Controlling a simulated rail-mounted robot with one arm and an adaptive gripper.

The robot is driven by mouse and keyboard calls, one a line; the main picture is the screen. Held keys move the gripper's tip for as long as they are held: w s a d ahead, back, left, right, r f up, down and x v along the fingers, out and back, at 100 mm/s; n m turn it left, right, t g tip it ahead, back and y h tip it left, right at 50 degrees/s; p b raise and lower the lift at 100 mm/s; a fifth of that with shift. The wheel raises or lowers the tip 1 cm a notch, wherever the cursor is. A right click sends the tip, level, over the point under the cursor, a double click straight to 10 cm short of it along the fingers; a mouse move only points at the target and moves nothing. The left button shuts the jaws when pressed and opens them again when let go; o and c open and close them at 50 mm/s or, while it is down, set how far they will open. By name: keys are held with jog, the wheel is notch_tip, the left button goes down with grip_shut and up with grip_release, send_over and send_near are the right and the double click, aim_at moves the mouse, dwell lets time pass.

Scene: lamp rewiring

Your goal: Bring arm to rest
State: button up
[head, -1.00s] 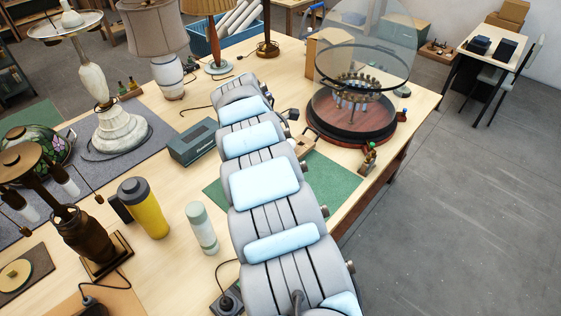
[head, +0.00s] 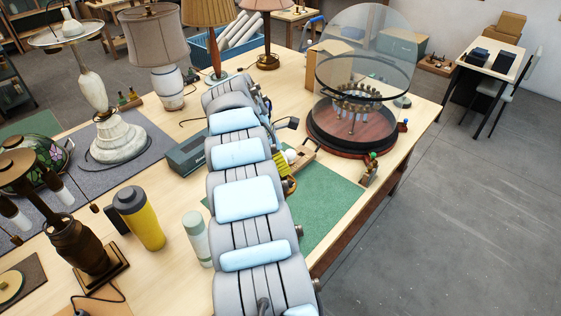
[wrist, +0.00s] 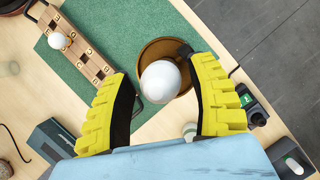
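My arm reaches up the middle of the head view, over the workbench (head: 165,215). My gripper (wrist: 160,72) has yellow-and-black fingers. In the wrist view the fingers are spread, with gaps to either side of a white globe (wrist: 160,82) that shows between them. The globe appears over a round brown dish (wrist: 152,50) on the green mat (wrist: 115,30); whether it rests in the dish is unclear. In the head view only a bit of yellow finger (head: 283,168) shows beside my arm.
A wooden board (wrist: 85,58) with a white ball lies on the mat. A glass-domed round stand (head: 352,130) is at the right. Lamps, a yellow bottle (head: 143,222) and a pale cylinder (head: 196,238) stand left of my arm. Open floor (head: 440,210) lies right of the bench.

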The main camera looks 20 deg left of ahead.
jog(key=o, duration=0.5)
jog(key=shift+c, duration=0.2)
